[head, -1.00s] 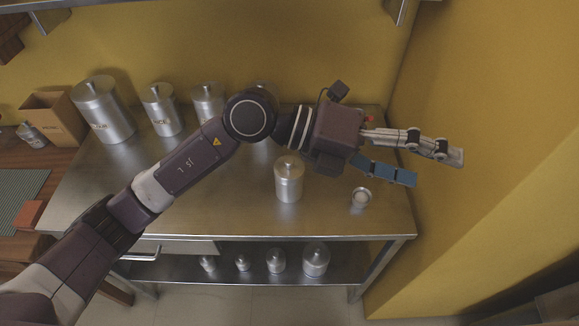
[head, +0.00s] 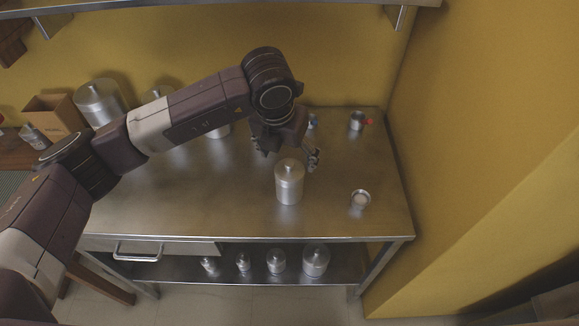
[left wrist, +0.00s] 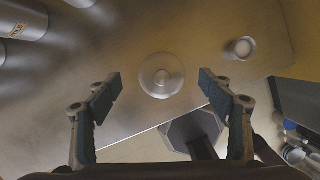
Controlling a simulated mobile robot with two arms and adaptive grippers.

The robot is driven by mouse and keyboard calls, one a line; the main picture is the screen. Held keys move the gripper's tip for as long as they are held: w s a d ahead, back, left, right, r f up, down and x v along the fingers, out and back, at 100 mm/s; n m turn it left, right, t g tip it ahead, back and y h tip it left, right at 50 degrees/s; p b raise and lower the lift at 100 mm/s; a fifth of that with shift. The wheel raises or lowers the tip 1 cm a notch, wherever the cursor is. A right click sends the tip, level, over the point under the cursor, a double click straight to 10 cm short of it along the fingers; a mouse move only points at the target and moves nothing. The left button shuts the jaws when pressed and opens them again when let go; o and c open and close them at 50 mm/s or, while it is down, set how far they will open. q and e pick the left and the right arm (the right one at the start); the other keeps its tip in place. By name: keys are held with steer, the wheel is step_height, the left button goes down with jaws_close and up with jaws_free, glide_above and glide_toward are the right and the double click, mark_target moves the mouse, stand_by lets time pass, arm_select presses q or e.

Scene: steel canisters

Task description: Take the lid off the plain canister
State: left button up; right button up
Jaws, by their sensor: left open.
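The plain canister (head: 289,188) stands upright on the steel table, with its lid (head: 289,167) on top. In the left wrist view the lid (left wrist: 161,76) shows from above with a round knob at its centre. My left gripper (head: 289,158) is open and empty, just behind and above the canister in the head view. In the left wrist view its two fingers (left wrist: 158,92) are spread wide on either side of the lid, apart from it. My right gripper is in neither view.
A small open cup (head: 360,199) stands to the right of the canister. Labelled canisters (head: 100,103) line the back left, partly behind my arm. Several small canisters (head: 315,261) stand on the lower shelf.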

mark_target(290, 163)
arm_select(q)
steer(key=shift+p+x, duration=0.35)
steer(key=shift+x, duration=1.35)
steer(key=shift+s, duration=0.25)
steer(key=c, duration=1.1)
